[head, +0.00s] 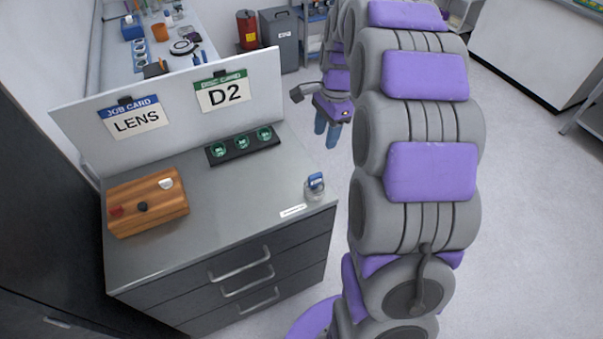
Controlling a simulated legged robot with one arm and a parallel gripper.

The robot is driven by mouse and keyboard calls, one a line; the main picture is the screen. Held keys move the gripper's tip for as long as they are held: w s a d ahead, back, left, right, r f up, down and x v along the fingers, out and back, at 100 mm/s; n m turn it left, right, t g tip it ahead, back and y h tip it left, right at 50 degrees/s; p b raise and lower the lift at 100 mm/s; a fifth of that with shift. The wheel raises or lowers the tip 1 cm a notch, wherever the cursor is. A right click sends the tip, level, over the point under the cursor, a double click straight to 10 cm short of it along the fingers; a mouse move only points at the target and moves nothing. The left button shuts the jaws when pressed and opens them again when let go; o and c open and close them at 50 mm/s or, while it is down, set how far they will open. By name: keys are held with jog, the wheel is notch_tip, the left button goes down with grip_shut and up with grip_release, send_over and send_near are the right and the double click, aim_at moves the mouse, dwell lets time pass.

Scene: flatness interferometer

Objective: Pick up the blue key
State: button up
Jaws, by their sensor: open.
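A small blue piece (316,180), which looks like the blue key, sits upright on a round clear or grey holder (314,193) near the right front corner of the grey drawer cabinet top (225,215). Its exact shape is too small to tell. My gripper (327,132) hangs beyond the right back edge of the cabinet, above and behind the blue piece in the picture and apart from it. Its two blue fingers point down, open, with nothing between them.
A wooden box (148,203) stands at the cabinet's left. A black strip with green round pieces (243,145) lies at the back, before a white panel (75,117) with "LENS" and "D2" cards. A white label (292,211) lies by the front edge. The middle top is clear.

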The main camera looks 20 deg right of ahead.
jog(key=w+a, duration=0.1)
jog(key=a, duration=0.1)
jog(key=b, duration=0.2)
send_near(316, 175)
notch_tip(316, 175, down, 2)
jog(key=d, duration=0.1)
jog(key=a+f, duration=0.3)
jog(key=shift+a+f+b, duration=0.15)
jog(key=shift+b, duration=0.2)
jog(key=f, duration=0.1)
jog(key=d+f+b, duration=0.1)
jog(key=f, duration=0.1)
jog(key=d+f, duration=0.1)
jog(key=shift+d+f+b, duration=0.1)
jog(key=shift+f+b, duration=0.2)
jog(key=shift+f, duration=0.35)
jog(key=shift+a+r, duration=0.15)
jog(key=shift+a, duration=0.8)
jog(key=shift+c, duration=0.2)
jog(key=shift+a, duration=0.2)
jog(key=shift+c, duration=1.5)
jog(key=shift+d, duration=0.85)
grip_shut()
jog(key=shift+a, duration=0.3)
